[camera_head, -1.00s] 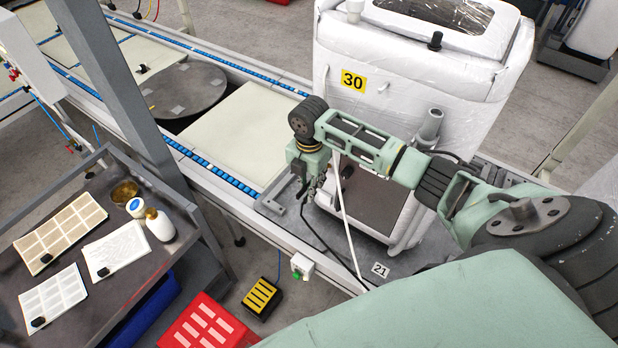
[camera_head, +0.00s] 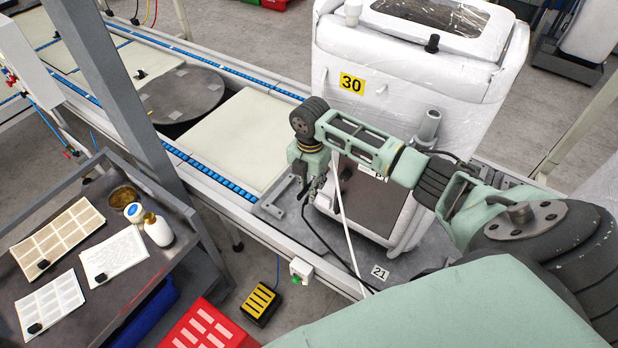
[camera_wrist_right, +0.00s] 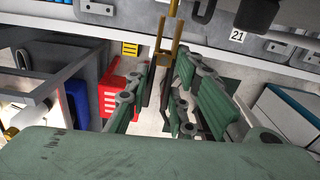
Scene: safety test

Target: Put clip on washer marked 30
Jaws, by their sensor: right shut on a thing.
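The washer (camera_head: 410,105) with a yellow label 30 (camera_head: 352,83) stands upright, wrapped in white film, on a grey plate at the conveyor. My right gripper (camera_head: 311,188) points down beside the washer's left front corner. In the right wrist view its green fingers (camera_wrist_right: 166,90) are closed around a tan-brown forked piece (camera_wrist_right: 166,47), which looks like the clip. In the head view I cannot make out this piece. I cannot tell whether it touches the washer. My left gripper is not in view.
A dark cart (camera_head: 100,310) on the left carries sheets, a white bottle (camera_head: 158,229) and a bowl. A red crate (camera_head: 208,328) and a yellow-black pedal (camera_head: 261,302) are on the floor. A white hose and black cable hang by my right gripper. The plate carries label 21 (camera_head: 380,272).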

